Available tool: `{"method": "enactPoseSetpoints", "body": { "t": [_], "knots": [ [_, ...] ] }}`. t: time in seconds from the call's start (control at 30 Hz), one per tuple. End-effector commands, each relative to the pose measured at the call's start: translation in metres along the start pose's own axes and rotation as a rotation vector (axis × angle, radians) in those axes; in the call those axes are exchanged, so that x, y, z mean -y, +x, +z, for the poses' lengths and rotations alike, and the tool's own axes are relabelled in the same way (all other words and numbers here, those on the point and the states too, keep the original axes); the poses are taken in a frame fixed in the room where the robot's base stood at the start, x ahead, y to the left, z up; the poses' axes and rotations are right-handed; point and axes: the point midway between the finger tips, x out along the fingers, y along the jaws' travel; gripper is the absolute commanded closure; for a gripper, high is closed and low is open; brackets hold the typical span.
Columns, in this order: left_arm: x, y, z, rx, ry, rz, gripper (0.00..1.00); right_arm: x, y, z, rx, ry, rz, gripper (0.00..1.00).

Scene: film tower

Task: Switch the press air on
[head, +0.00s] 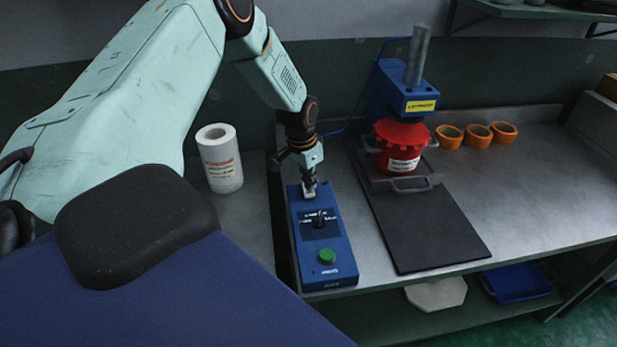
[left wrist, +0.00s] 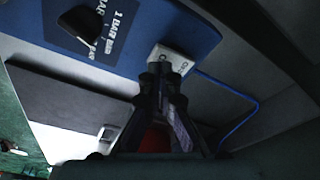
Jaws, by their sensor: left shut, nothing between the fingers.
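A small light-coloured switch (head: 309,191) sits at the box's far end. My left gripper (head: 309,184) is shut and empty, its tips at this switch. In the left wrist view the fingertips (left wrist: 163,78) lie at the white switch piece (left wrist: 171,60), seemingly touching it; the switch lettering is partly hidden. The box (left wrist: 150,35) and the knob (left wrist: 80,24) show there too. My right gripper is not in view.
A blue press (head: 408,95) with a red pot (head: 402,145) under it stands on a dark plate (head: 435,235) right of the box. A white roll (head: 220,158) stands left. Several orange cups (head: 478,135) stand at the back right. The right bench is clear.

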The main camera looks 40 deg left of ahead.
Motion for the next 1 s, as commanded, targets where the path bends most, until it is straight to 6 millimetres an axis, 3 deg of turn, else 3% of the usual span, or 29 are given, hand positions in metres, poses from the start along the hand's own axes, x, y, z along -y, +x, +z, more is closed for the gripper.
{"method": "enactPoseSetpoints", "body": {
  "t": [1.0],
  "knots": [
    [0.0, 0.013, 0.002, 0.0, 0.0, 0.0, 1.0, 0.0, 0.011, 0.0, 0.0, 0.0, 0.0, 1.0]
  ]
}}
